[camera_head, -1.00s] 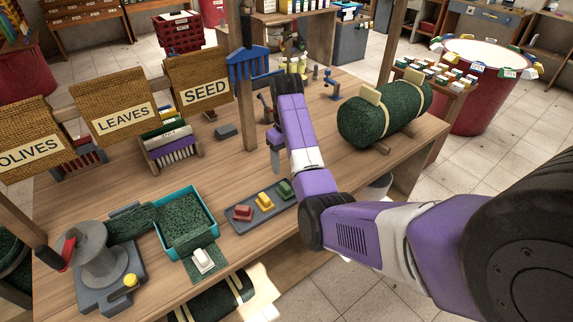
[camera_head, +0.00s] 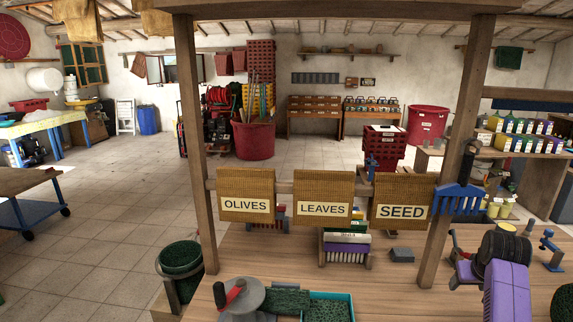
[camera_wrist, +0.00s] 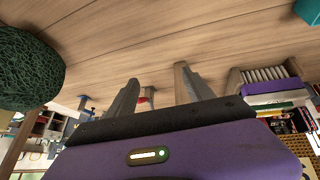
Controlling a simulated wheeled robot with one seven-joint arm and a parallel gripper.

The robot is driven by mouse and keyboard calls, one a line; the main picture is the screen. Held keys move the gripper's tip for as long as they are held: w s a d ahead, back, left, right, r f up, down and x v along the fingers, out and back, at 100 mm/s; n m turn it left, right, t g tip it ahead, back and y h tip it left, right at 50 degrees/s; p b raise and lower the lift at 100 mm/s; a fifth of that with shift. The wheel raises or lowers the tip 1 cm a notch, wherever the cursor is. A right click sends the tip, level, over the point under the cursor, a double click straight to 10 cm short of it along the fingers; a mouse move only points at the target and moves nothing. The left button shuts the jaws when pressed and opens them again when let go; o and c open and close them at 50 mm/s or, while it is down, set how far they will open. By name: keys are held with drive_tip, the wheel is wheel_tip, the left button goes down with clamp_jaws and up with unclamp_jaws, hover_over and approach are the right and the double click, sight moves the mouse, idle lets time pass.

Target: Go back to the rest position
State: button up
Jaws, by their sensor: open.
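My gripper (camera_wrist: 158,82) is open in the wrist view. Its two grey fingers stand apart with nothing between them. The wrist view looks upside down, with the wooden tabletop (camera_wrist: 140,45) at the top of the picture. In the head view, part of my purple and black arm shows at the lower right above the bench, and the fingers cannot be made out there.
A dark green rolled bundle (camera_wrist: 25,70) is close at the wrist view's left; a rack of upright items (camera_wrist: 265,85) is at right. In the head view, signs hang over the bench (camera_head: 385,285) between wooden posts (camera_head: 196,140). A teal tray (camera_head: 345,298) is in front. Open floor lies left.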

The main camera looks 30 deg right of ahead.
drive_tip(key=s+a+n+t+h+b, duration=0.3)
drive_tip(key=a+t, duration=0.8)
drive_tip(key=a, duration=1.7)
drive_tip(key=s+a+r+n+t+y, duration=0.3)
drive_tip(key=s+a+y, duration=0.2)
drive_tip(key=s+a, duration=1.1)
drive_tip(key=s+a+f+n+g+y, duration=0.1)
drive_tip(key=s+a+f+g+y, duration=0.1)
drive_tip(key=s+a, duration=0.4)
drive_tip(key=s+g+y, duration=0.1)
drive_tip(key=s, duration=0.1)
drive_tip(key=shift+s+a+f+b, duration=0.25)
drive_tip(key=shift+s+a+b, duration=0.1)
drive_tip(key=shift+s+b, duration=0.05)
drive_tip(key=shift+c, duration=0.4)
